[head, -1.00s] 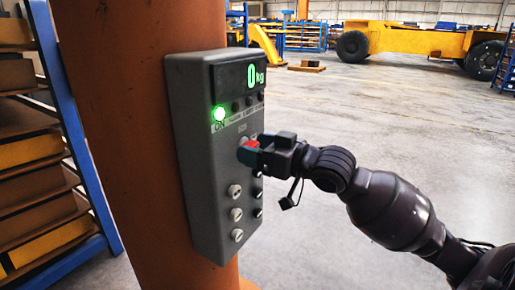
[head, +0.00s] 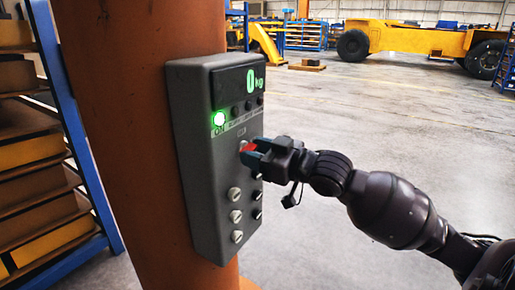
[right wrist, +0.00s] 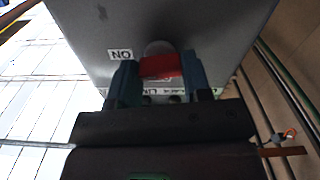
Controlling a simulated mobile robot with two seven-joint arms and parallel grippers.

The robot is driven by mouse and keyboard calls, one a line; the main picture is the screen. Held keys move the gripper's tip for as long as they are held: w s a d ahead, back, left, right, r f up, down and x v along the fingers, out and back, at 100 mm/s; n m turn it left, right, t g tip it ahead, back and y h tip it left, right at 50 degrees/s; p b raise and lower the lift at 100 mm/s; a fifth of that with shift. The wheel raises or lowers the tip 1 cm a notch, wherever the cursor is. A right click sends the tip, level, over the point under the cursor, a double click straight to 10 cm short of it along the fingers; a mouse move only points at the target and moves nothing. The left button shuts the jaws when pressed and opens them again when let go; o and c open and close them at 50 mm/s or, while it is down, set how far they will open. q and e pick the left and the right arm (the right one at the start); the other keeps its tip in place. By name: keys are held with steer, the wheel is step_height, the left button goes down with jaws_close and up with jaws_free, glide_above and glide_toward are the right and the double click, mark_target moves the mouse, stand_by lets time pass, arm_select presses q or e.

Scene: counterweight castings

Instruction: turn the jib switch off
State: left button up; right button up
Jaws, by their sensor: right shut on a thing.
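The jib switch, a red handle on a round grey base (head: 249,148), sits on the front of a grey control box (head: 206,150). My right gripper (head: 254,153) is shut on the red handle, its blue-grey fingers on either side. In the right wrist view the red handle (right wrist: 160,66) lies between the fingers of the gripper (right wrist: 159,76), beside an ON label (right wrist: 120,54) that appears upside down. A green lamp (head: 218,119) is lit on the box, and the display (head: 240,80) reads 0 kg. My left gripper is out of view.
The box is fixed to an orange column (head: 130,130). Several white and dark knobs (head: 236,216) sit below the switch, close to my gripper. The floor (head: 400,110) to the right is open.

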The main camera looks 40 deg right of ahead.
steer(key=n+p, duration=0.2)
steer(key=n, duration=0.1)
steer(key=shift+r+n, duration=0.1)
steer(key=shift+n, duration=0.3)
arm_select(q)
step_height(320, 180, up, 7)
steer(key=p, duration=0.4)
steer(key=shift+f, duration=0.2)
arm_select(e)
steer(key=shift+n, duration=6.2)
steer(key=o, duration=0.9)
